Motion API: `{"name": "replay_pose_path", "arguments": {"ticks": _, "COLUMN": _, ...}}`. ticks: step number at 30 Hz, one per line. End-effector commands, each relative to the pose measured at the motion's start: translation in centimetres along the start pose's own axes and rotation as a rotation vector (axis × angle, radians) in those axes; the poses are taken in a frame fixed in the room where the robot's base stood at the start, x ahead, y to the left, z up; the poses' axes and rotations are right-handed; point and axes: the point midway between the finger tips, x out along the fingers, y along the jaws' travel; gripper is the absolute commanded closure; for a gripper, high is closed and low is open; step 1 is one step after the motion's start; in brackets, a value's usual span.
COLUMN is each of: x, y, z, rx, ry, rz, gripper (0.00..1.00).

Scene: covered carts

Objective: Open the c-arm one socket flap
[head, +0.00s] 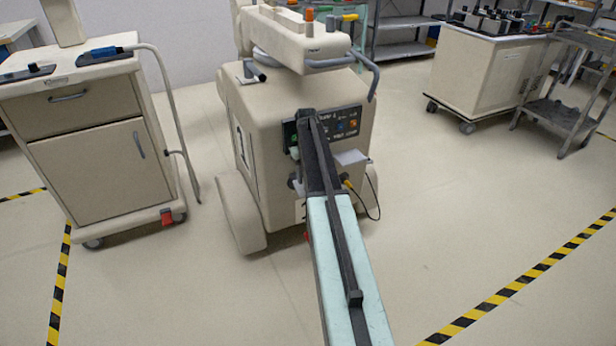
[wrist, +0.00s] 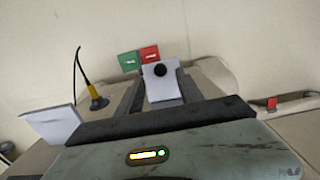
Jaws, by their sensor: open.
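The cream C-arm machine (head: 262,115) stands mid-picture in the head view, with my arm reaching to its front. In the wrist view, my gripper (wrist: 160,92) is open, one dark finger on each side of a pale grey flap (wrist: 162,88) with a round black knob. I cannot tell whether the fingers touch it. A green label (wrist: 129,62) and a red label (wrist: 149,54) sit just above it. Another pale flap (wrist: 52,122) sticks out at the left; it also shows in the head view (head: 350,157). In the head view my arm hides the gripper and the knobbed flap.
A yellow plug (wrist: 97,100) with a black cable sits near the protruding flap; the cable loops down in the head view (head: 378,205). A drawer cart (head: 88,150) stands left, another cart (head: 480,75) at the back right. Floor right of the machine is clear.

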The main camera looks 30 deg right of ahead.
Motion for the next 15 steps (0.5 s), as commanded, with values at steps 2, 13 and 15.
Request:
{"name": "replay_pose_path", "arguments": {"ticks": 2, "x": -2.6, "y": 0.1, "z": 0.1, "rx": 0.001, "ry": -0.001, "rz": 0.0, "gripper": 0.56}}
{"name": "replay_pose_path", "arguments": {"ticks": 13, "x": -3.6, "y": 0.1, "z": 0.1, "rx": 0.002, "ry": -0.001, "rz": 0.0, "gripper": 0.56}}
{"name": "replay_pose_path", "arguments": {"ticks": 15, "x": -3.6, "y": 0.1, "z": 0.1, "rx": 0.001, "ry": -0.001, "rz": 0.0, "gripper": 0.59}}
